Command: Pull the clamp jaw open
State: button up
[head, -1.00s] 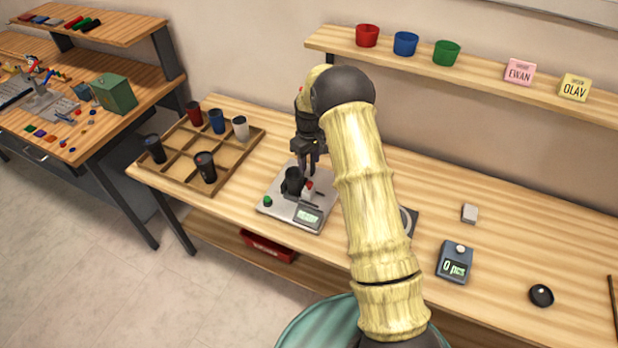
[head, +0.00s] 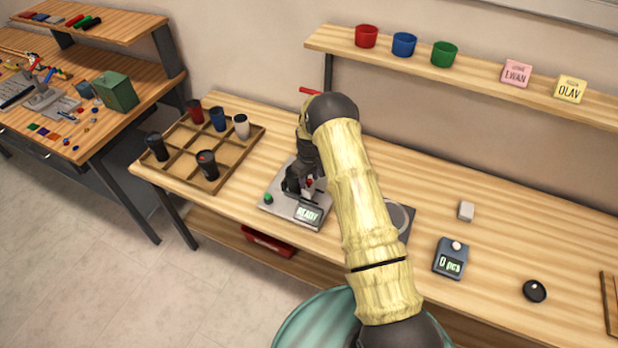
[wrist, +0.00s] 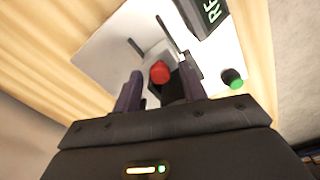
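The laser marker (head: 275,212) is a pale grey plate with a green button and a display reading READY, on the wooden bench. A red knob (wrist: 160,72) sits on its clamp, next to a dark block (wrist: 171,90) that seems to be the jaw. The knob also shows in the head view (head: 309,182). My gripper (wrist: 160,85) is low over the clamp. Its two dark fingers are apart, one on each side of the knob and block. A gap shows beside the left finger; contact on the right cannot be told. My arm partly hides the machine in the head view.
A wooden tray (head: 178,180) with several dark, blue, red and white cups stands left of the marker. A counter scale (head: 449,258) reading 0 pcs, a white block (head: 466,211) and a black knob (head: 534,291) lie to the right. A shelf (head: 480,77) runs behind.

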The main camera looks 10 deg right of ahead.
grip_shut()
jog(key=shift+s+d+f+b, duration=0.25)
jog(key=shift+d+b, duration=0.2)
jog(key=shift+b, duration=0.25)
jog(key=shift+s+d+r, duration=0.1)
jog(key=shift+s+r, duration=0.05)
jog(key=shift+s, duration=0.05)
jog(key=shift+s+d, duration=0.1)
jog(key=shift+d, duration=0.3)
jog(key=shift+o, duration=0.9)
grip_release()
jog(key=shift+s+d+r, duration=0.1)
jog(key=shift+s+r, duration=0.05)
jog(key=shift+a, duration=0.4)
notch_tip(320, 180, up, 17)
jog(key=b, duration=0.4)
jog(key=shift+d+r, duration=0.15)
jog(key=shift+r, duration=0.05)
